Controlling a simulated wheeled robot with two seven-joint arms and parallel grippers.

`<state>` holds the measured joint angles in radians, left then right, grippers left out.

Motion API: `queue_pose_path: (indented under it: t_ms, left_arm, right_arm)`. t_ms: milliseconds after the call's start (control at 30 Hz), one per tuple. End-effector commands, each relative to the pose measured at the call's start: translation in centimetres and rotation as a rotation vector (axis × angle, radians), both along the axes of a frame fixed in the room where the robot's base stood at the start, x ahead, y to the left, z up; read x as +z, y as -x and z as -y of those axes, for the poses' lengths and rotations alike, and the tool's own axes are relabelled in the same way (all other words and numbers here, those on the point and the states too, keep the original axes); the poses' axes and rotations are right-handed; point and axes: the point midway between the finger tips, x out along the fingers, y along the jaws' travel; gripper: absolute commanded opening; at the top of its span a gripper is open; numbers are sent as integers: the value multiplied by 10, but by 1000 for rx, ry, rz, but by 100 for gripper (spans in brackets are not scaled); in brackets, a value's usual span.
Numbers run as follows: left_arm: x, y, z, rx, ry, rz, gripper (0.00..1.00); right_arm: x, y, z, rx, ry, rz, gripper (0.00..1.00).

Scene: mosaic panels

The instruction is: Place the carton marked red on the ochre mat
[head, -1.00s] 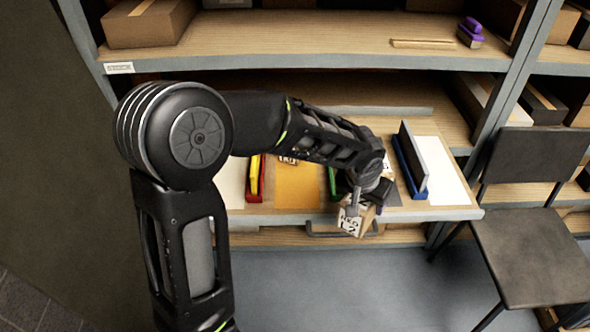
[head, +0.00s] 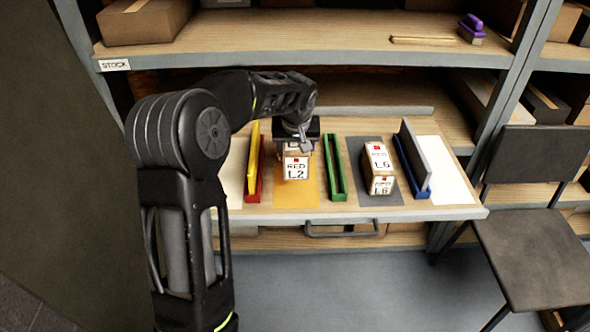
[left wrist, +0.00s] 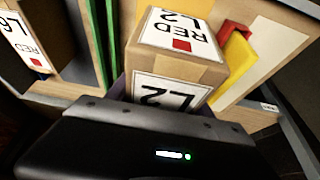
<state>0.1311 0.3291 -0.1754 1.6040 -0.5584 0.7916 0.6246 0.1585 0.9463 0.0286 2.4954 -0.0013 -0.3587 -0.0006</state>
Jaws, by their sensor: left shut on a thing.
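My left gripper (head: 298,138) is shut on a brown carton (head: 295,171) with white labels, a red square and the text RED L2. It is over the ochre mat (head: 297,200), whose front part shows bare. I cannot tell whether the carton touches the mat. The gripper hides its upper back part. In the left wrist view the carton (left wrist: 180,68) shows two labelled faces beyond the dark gripper body. Another carton (head: 380,170), marked L6 with red patches, stands on the dark grey mat (head: 366,143) to the right. My right gripper is not in view.
A green divider (head: 335,170) stands between the two mats. Red and yellow dividers (head: 254,165) stand left of the ochre mat. A blue divider (head: 412,170) and a grey panel stand right of L6. The shelf (head: 300,57) overhangs behind; a chair (head: 535,240) stands at right.

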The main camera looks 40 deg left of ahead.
Motion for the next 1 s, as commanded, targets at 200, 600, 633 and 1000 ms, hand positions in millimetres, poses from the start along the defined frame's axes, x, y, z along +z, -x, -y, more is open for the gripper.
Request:
queue_pose_path:
  t_ms: [200, 600, 633, 1000]
  left_arm:
    - [-10, -1, 0, -1, -2, 1, 0]
    - [-61, -1, 0, -2, -1, 4, 0]
    - [-61, -1, 0, -2, -1, 4, 0]
    - [-70, -1, 0, -3, -1, 3, 0]
  right_arm:
    - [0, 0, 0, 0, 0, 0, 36]
    - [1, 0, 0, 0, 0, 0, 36]
    - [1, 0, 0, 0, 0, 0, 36]
    - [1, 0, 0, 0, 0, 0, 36]
